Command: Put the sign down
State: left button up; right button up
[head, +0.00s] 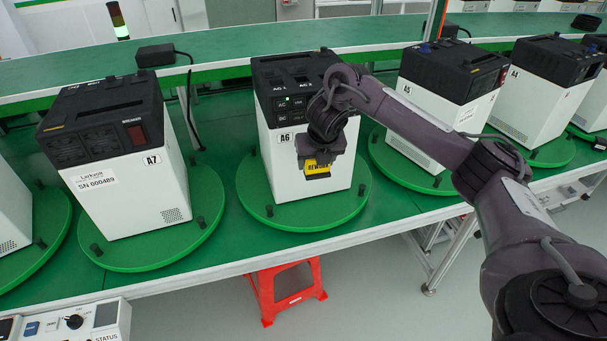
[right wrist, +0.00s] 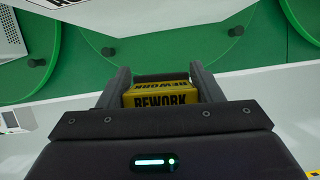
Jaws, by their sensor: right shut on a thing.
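The sign is a small yellow block with black "REWORK" lettering. In the head view the sign (head: 317,171) is partly hidden by my right gripper (head: 318,163). In the right wrist view the sign (right wrist: 160,96) sits between the two fingers of my right gripper (right wrist: 160,85), which is shut on it. In the head view the gripper and sign are in front of the white face of unit A6 (head: 285,170). I cannot tell whether the sign touches the unit or the turntable. My left gripper is not in view.
A6 stands on a green turntable (head: 260,205) with small black posts. Unit A7 (head: 130,195) is to the left and unit A5 (head: 440,105) to the right, on their own turntables. A red stool (head: 287,290) is under the line's front edge. A control panel (head: 70,322) is at lower left.

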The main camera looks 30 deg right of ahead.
jog(key=shift+w+d+r+n, duration=0.1)
jog(key=shift+d+r+n, duration=0.05)
jog(key=shift+d+n, duration=0.2)
jog(key=shift+d+f, duration=0.1)
jog(key=shift+f, duration=0.15)
notch_tip(320, 180, down, 14)
jog(key=b, duration=0.9)
jog(key=shift+f, duration=2.65)
jog(key=o, duration=1)
